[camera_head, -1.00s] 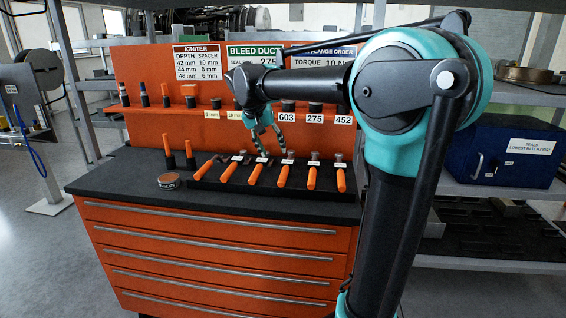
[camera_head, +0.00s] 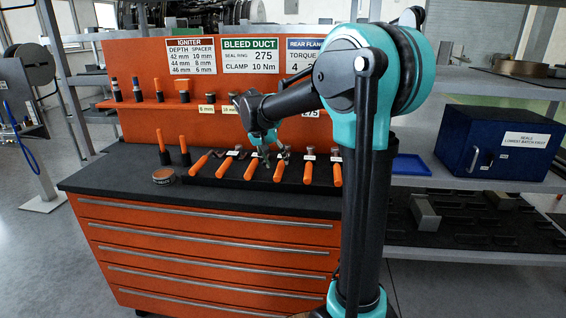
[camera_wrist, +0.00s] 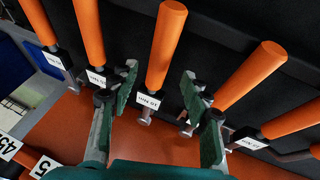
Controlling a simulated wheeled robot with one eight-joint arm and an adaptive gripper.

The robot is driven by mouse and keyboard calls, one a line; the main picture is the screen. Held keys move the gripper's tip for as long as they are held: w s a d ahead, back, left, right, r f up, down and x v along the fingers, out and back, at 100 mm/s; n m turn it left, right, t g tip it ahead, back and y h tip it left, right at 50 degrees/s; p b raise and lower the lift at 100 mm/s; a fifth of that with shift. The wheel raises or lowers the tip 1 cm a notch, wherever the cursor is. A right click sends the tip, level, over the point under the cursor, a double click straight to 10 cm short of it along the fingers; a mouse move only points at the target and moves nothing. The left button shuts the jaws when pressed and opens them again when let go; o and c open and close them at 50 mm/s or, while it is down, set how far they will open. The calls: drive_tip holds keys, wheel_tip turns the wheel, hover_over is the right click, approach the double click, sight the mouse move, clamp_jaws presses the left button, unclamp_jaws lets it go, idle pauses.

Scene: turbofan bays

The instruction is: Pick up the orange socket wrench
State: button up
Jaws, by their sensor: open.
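A row of several socket wrenches with orange handles lies on a black rack (camera_head: 235,183) on the workbench. My gripper (camera_head: 275,160) is open, fingers pointing down over the middle of the row. In the wrist view, its two spread fingers (camera_wrist: 158,88) lie either side of one orange-handled wrench (camera_wrist: 165,45), with its white label and metal head between them in the picture. This seems to be the fourth wrench from the left in the head view (camera_head: 279,173). Nothing is held. I cannot tell the exact height of the fingertips above it. The label lettering is too small to read surely.
An orange back panel (camera_head: 140,122) with a shelf of tools rises behind the row. A round tin (camera_head: 165,175) and two upright orange-handled tools (camera_head: 174,150) stand left. A blue tray (camera_head: 411,166) and blue cabinet (camera_head: 495,150) are right. The front bench edge is clear.

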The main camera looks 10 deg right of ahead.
sight(279, 166)
drive_tip(key=x, duration=0.5)
clamp_jaws()
idle(0.3)
